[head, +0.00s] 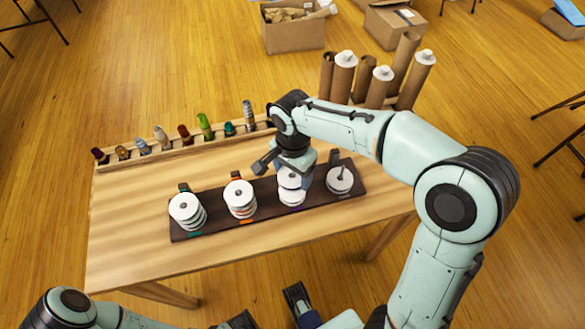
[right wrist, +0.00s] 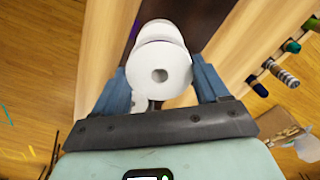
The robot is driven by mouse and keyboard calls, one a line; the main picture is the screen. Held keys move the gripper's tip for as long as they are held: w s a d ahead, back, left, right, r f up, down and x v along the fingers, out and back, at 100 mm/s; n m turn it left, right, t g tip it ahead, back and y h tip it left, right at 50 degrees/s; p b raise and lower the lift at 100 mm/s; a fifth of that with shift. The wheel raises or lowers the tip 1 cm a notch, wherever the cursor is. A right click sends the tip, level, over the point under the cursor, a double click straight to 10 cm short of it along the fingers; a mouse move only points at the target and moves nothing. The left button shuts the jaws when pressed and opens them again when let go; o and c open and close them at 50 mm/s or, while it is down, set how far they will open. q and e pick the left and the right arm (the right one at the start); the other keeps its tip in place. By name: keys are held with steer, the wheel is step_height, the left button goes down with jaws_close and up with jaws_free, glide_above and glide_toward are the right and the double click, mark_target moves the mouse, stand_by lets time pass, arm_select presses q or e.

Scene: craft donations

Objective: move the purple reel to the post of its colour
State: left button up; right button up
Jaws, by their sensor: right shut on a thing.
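A dark board (head: 215,226) on the table carries a row of posts with white-flanged reels and coloured tags along its front edge. The third position from the left has a purple tag (head: 297,208) and a stack of reels. My right gripper (head: 291,178) is over that stack, shut on a reel. In the right wrist view the held reel (right wrist: 162,72) sits between the blue fingers, white face and hole towards the camera; its thread colour is hard to tell. Other reels lie close beneath it. My left gripper (head: 268,310) is at the bottom edge, apparently open and empty, partly cut off.
Reel stacks stand on the first (head: 187,208) and second (head: 240,197) posts; the fourth (head: 340,178) looks lower. Tall cardboard tubes (head: 342,76) stand at the back right. The table's front left is clear.

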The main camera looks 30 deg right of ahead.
steer(key=shift+f+b, duration=1.25)
steer(key=shift+f, duration=1.1)
arm_select(q)
step_height(320, 180, down, 3)
steer(key=shift+s+a+r, duration=0.1)
steer(key=shift+a, duration=0.05)
arm_select(e)
steer(key=o, duration=1)
steer(key=shift+o, duration=0.2)
steer(key=shift+r+p, duration=0.3)
steer(key=shift+r, duration=0.65)
arm_select(q)
steer(key=r+p, duration=0.3)
steer(key=shift+w+r, duration=0.3)
steer(key=shift+r, duration=0.1)
arm_select(e)
step_height(320, 180, up, 12)
arm_select(q)
steer(key=shift+r, duration=0.1)
